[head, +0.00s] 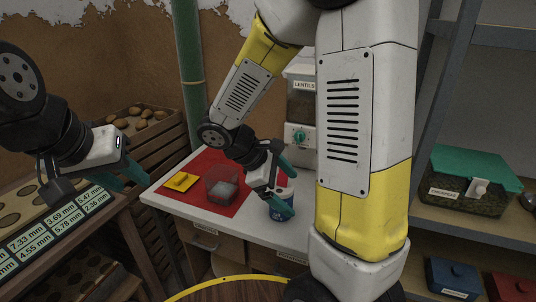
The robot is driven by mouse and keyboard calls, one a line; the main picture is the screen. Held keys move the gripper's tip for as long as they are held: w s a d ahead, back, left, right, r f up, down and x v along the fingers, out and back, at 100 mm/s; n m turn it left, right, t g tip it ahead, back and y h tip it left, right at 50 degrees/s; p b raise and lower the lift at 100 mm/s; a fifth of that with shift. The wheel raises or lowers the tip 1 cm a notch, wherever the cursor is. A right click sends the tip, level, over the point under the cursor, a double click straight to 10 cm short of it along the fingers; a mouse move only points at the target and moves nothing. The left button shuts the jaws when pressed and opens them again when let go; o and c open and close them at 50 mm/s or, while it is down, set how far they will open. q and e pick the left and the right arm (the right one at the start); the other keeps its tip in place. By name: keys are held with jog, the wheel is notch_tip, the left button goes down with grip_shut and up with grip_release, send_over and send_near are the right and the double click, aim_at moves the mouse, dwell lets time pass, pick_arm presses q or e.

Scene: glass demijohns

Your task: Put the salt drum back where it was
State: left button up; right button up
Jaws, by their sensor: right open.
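A small blue drum with a pale top (286,207), which looks like the salt drum, stands on the white counter just right of the red mat. My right gripper (288,192) is at the drum, with its teal fingers open on either side of it. The near finger hides part of the drum, and any label on it cannot be read. My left gripper (134,188) is over at the left, away from the drum, near the slatted crates. Its teal fingers look apart, with nothing between them.
The red mat (237,206) holds a clear square container (222,184) and a yellow piece (181,181). A lentils dispenser (301,112) stands behind on the white counter (178,207). A green pole (188,60) rises behind the counter. Right shelves hold a green-lidded bin (468,188).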

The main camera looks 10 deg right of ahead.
jog(key=s+a+r+m+t+y, duration=0.2)
jog(key=s+r+m+t+y, duration=0.1)
jog(key=r+m+y, duration=0.2)
jog(key=s+a+r+m+t+y, duration=0.2)
jog(key=s+r+m+t+y, duration=0.1)
jog(key=r+m, duration=0.4)
notch_tip(320, 180, up, 2)
jog(key=shift+s+y, duration=0.7)
jog(key=shift+y, duration=0.2)
jog(key=shift+c, duration=0.3)
